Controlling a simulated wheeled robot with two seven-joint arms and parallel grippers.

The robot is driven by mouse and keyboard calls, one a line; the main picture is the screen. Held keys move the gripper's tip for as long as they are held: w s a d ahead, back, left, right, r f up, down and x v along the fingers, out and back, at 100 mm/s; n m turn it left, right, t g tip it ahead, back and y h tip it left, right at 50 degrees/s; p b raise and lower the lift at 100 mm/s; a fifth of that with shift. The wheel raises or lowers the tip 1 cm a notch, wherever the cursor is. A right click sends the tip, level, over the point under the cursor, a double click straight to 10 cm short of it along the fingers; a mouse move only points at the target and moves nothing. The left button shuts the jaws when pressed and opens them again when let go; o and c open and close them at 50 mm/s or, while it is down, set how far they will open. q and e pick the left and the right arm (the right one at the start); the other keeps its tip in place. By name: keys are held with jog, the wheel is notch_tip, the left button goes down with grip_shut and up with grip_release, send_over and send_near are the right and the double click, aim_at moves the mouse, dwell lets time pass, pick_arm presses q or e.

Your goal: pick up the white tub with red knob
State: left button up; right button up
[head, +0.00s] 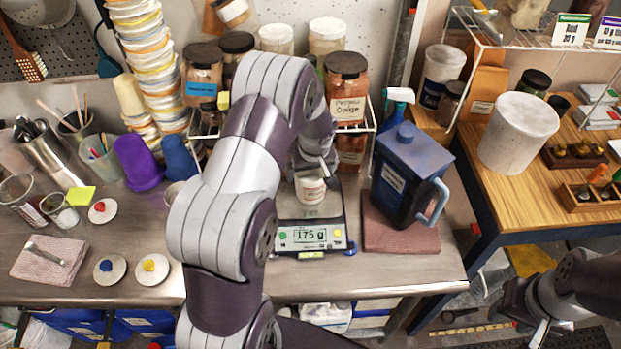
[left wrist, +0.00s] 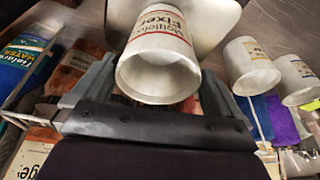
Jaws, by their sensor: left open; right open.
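A white round piece with a red knob (head: 102,211) lies on the steel bench at the left in the head view; it looks flat, like a lid. A white tub with a printed label (head: 311,189) stands on the scale; no knob shows on it. My left gripper (head: 318,171) is open, right by this tub. In the left wrist view the labelled tub (left wrist: 157,68) shows between and beyond the fingers; I cannot tell whether they touch it. Two more white tubs (left wrist: 249,66) show to its right there. My right gripper (head: 541,325) is open at the lower right, away from the bench.
The scale (head: 310,236) reads 175 g. A dark blue jug (head: 405,170) stands right of it on a reddish mat. Jars stand behind; my left arm hides the bench left of the scale.

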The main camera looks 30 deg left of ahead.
pick_arm(q)
jog(key=shift+a+f, duration=0.25)
jog(key=shift+f, duration=0.3)
jog(key=shift+a+f, duration=0.25)
jog(key=shift+f, duration=0.25)
jog(key=shift+w+a+f, duration=0.1)
jog(key=shift+w+f, duration=0.05)
jog(key=shift+f, duration=0.1)
jog(key=shift+d, duration=0.2)
jog(key=c, duration=0.7)
jog(key=shift+a+r, duration=0.15)
jog(key=shift+c, duration=0.7)
